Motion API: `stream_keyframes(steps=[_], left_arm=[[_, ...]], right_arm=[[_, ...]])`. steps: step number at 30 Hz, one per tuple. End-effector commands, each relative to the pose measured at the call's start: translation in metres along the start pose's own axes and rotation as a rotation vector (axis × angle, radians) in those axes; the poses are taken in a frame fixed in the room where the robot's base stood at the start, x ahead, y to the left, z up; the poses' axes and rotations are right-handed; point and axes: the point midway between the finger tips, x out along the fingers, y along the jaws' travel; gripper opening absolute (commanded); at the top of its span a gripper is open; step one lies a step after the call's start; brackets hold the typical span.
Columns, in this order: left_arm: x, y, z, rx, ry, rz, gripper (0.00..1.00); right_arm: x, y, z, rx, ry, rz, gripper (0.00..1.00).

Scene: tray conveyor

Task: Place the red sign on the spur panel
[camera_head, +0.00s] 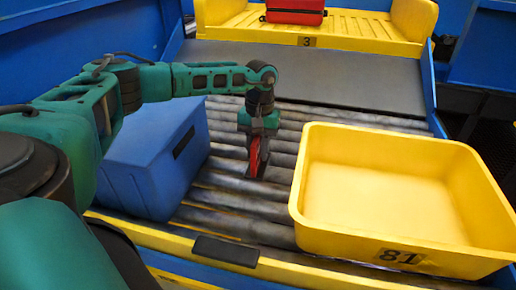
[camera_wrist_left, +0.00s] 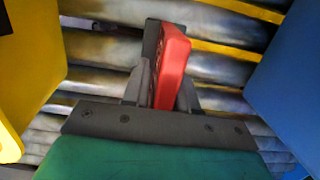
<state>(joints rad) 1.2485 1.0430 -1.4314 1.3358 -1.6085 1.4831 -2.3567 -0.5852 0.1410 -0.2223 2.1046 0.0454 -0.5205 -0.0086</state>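The red sign (camera_head: 254,155) is held edge-on in my left gripper (camera_head: 257,160), over the grey rollers between a blue box and a yellow tray. In the left wrist view the red sign (camera_wrist_left: 172,68) stands between the two dark fingers of my left gripper (camera_wrist_left: 164,88), which are shut on it. Its face is mostly turned away. A grey sloping panel (camera_head: 320,78) lies behind the rollers; I cannot tell whether it is the spur panel. My right gripper is not in view.
The yellow tray (camera_head: 312,200) marked 81 stands right of the gripper, and the blue box (camera_head: 135,165) stands left. Bare rollers (camera_head: 235,205) show between them. At the back, a yellow tray (camera_head: 350,38) marked 3 holds a red case (camera_head: 295,12).

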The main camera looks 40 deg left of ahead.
Motion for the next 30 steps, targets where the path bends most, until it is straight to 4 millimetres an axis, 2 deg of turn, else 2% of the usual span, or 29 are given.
stream_keyframes(steps=[1,5,11,15,17,23,30], left_arm=[[0.000,0.000,0.000,0.000,0.000,0.000,0.33],[0.000,0.000,0.000,0.000,0.000,0.000,0.45],[-0.001,0.000,0.000,0.000,0.000,0.000,0.45],[-0.009,0.000,0.000,0.000,0.002,0.001,0.45],[-0.017,0.001,0.000,0.000,0.003,0.002,0.45],[-0.060,0.001,0.000,0.001,0.004,0.003,0.45],[-0.106,0.001,0.000,0.001,0.002,0.002,0.45]], right_arm=[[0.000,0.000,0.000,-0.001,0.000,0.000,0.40],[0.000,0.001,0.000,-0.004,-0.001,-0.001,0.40],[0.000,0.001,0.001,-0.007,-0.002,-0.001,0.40],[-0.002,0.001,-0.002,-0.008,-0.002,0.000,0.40],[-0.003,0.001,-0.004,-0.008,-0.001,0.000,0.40],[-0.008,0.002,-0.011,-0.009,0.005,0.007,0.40],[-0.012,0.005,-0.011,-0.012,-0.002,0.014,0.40]])
